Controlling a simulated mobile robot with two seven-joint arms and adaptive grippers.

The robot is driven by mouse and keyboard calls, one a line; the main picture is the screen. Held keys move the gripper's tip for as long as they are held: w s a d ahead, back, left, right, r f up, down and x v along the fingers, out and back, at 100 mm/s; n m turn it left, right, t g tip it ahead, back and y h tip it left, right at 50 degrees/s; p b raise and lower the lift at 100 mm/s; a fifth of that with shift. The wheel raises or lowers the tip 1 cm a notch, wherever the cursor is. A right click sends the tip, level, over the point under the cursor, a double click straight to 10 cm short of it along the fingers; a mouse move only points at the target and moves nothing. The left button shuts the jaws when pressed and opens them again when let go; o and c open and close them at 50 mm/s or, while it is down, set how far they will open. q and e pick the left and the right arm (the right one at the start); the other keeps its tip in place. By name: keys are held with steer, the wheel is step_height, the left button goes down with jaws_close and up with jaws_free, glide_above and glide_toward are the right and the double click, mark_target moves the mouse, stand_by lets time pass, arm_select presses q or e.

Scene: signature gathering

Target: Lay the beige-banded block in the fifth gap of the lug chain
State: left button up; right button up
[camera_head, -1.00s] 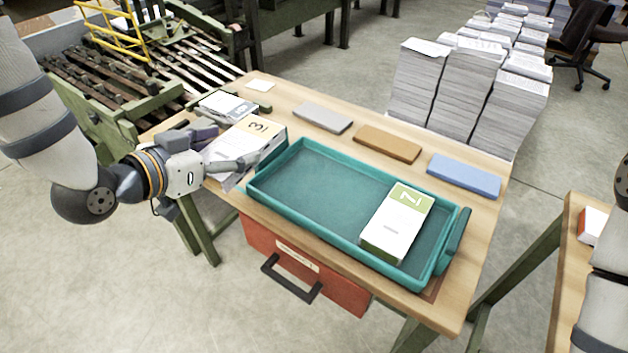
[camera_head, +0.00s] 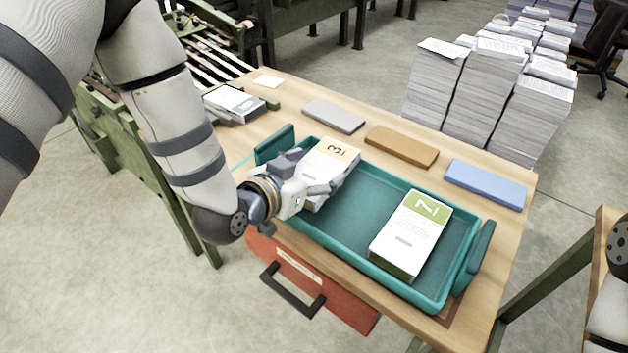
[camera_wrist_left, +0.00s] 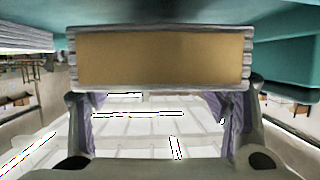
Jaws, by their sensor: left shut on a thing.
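The beige-banded block (camera_head: 330,152), white with a "3" on its band, is in my left gripper (camera_head: 318,188) over the left end of the teal tray (camera_head: 282,222). I cannot tell if it touches the tray floor. In the left wrist view the block's beige end (camera_wrist_left: 160,58) faces me between the fingers (camera_wrist_left: 162,108). The lug chain (camera_head: 207,55) is at the back left, largely hidden behind my left arm; its fifth gap cannot be made out. My right gripper is out of view.
A green-banded block (camera_head: 410,235) lies in the tray's right part. Grey (camera_head: 334,116), brown (camera_head: 401,147) and blue (camera_head: 485,184) pads line the table's back edge. A grey-and-white block (camera_head: 234,102) sits at the table's left end. Tall paper stacks (camera_head: 480,90) stand behind.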

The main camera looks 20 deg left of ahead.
arm_select(q)
steer(key=shift+s+f, duration=0.1)
steer(key=shift+f, duration=1.3)
steer(key=o, duration=1.3)
steer(key=shift+f, duration=0.1)
steer(key=shift+o, duration=0.2)
